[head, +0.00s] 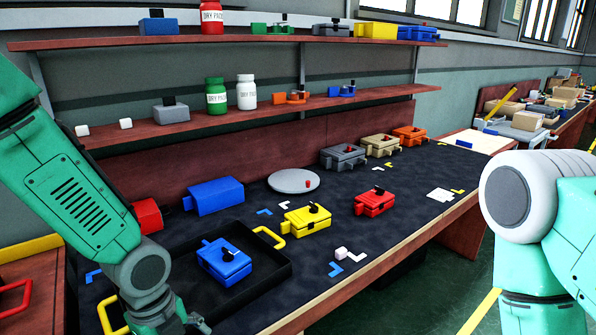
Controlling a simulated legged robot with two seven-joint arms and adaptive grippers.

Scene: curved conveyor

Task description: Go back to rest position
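My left arm comes in from the left and reaches down to the bottom edge. Only a small dark part of my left gripper (198,323) shows there, in front of the black tray; its fingers are mostly cut off, so I cannot tell open from shut. My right arm shows at the right edge, with its gripper out of view. A blue box (224,262) with a black knob sits in the black tray (270,288). A yellow box (306,219) and a red box (374,203) stand on the dark table mat.
A grey disc (293,181) and a larger blue box (214,196) lie further back. Grey, beige and orange boxes line the table's rear right. Two shelves (250,117) above hold bottles and boxes. A white cube (341,253) sits near the front edge. Floor is free at the lower right.

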